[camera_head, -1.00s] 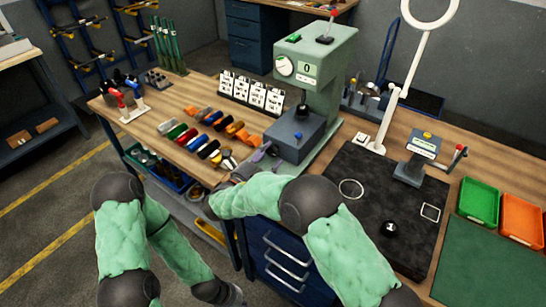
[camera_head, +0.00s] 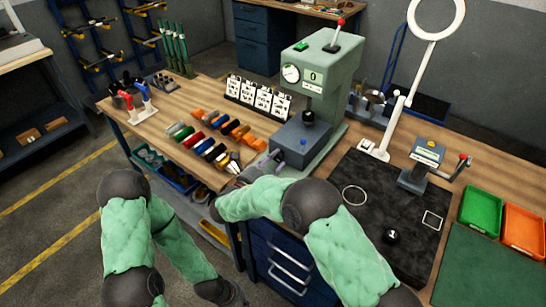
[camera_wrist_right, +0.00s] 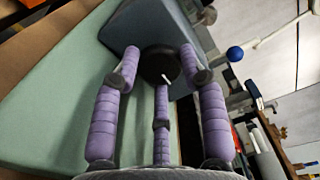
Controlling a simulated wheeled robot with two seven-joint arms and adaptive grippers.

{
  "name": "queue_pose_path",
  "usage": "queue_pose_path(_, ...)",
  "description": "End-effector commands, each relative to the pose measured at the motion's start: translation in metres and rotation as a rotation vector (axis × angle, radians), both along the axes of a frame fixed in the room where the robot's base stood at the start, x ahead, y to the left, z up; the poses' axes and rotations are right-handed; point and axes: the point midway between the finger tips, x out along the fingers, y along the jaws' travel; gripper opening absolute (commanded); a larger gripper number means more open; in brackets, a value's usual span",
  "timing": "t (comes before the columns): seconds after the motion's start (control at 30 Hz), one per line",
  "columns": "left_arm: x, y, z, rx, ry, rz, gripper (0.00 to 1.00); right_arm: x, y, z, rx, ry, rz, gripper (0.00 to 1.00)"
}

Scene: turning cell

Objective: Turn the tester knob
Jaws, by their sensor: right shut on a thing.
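The tester (camera_head: 325,75) is a green machine on the wooden bench, with a dial and a display that reads 0. The tester knob (camera_wrist_right: 160,62), black and round with a white mark, shows in the wrist view. My right gripper (camera_wrist_right: 163,68) has its purple fingers around this knob and is shut on it. In the head view my right gripper (camera_head: 276,160) is at the block's left front side, and the knob is hidden. My left gripper (camera_head: 236,294) hangs low at the bottom edge, its fingers unclear.
To the right are a black mat (camera_head: 375,230), a lamp stand (camera_head: 400,115), a small device (camera_head: 425,165) and green (camera_head: 480,212) and orange (camera_head: 523,228) trays. Drawers (camera_head: 285,265) are below.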

Motion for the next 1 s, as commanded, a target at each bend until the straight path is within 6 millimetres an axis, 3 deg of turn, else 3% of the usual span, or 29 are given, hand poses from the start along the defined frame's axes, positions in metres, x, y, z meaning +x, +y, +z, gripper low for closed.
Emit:
queue_pose_path(0.13,0.0,0.0,0.0088,0.0,0.0,0.0,0.0,0.0,0.0001,0.0012,0.068,-0.049,0.0,0.1)
queue_pose_path(0.53,-0.0003,-0.0001,0.0089,0.0,0.001,0.0,0.0,-0.0001,0.0,-0.0011,0.097,-0.069,0.0,0.1)
queue_pose_path(0.57,-0.0003,-0.0001,0.0089,0.0,0.001,0.0,0.0,-0.0001,0.0,-0.0011,0.096,-0.069,0.0,0.48)
queue_pose_path(0.63,-0.0002,0.0,0.0089,0.0,0.001,0.0,0.0,-0.0002,0.0001,-0.0012,0.096,-0.069,0.0,0.65)
queue_pose_path(1.0,-0.0001,-0.0001,0.0091,0.0,0.0,0.0,0.0,0.0001,0.0,0.0018,0.096,-0.07,0.0,0.65)
